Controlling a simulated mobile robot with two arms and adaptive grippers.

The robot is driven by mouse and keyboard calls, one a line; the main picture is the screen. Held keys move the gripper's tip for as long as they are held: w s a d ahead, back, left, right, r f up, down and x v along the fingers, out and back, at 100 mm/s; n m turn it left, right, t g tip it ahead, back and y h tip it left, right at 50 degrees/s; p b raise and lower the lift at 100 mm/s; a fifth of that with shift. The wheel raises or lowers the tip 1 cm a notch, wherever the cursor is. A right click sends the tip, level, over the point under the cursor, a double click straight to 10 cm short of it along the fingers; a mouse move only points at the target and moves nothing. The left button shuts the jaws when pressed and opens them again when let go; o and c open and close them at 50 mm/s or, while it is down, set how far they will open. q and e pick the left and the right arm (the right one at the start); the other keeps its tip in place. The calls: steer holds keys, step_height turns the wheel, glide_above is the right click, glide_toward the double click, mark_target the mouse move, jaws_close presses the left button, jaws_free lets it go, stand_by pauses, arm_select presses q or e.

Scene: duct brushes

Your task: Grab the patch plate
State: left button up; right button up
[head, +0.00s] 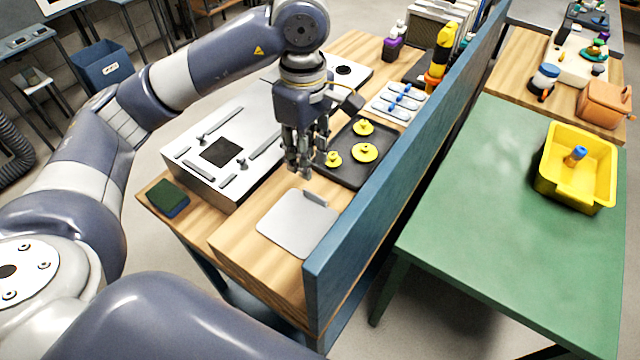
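The patch plate (292,228) is a flat light-grey plate with rounded corners and a small raised grip (315,198) on its far right edge. It lies flat on the near end of the wooden bench, left of the blue partition. My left gripper (304,165) points down above the bench, a little beyond the plate and apart from it. Its fingers look spread, with nothing between them. My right gripper is not in view.
A black tray (368,178) with several yellow round knobbed pieces lies just beyond the plate. A grey metal duct box (205,175) stands to the left. The blue partition (345,240) rises close on the right. A green-and-dark sponge (168,198) lies at the left edge.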

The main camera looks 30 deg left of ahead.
arm_select(q)
steer(key=p, duration=0.1)
glide_above(313, 193)
steer(key=s, duration=0.1)
steer(key=f, duration=0.4)
steer(key=shift+a+f, duration=0.15)
steer(key=shift+a, duration=0.1)
steer(key=shift+f, duration=0.35)
steer(key=shift+w+f, duration=0.15)
steer(key=shift+f, duration=0.1)
steer(key=f+p, duration=0.1)
steer(key=f, duration=0.2)
steer(key=f+p, duration=0.1)
steer(key=shift+w+d+f+p, duration=0.2)
steer(key=shift+w+p, duration=0.1)
steer(key=shift+f, duration=0.3)
jaws_close()
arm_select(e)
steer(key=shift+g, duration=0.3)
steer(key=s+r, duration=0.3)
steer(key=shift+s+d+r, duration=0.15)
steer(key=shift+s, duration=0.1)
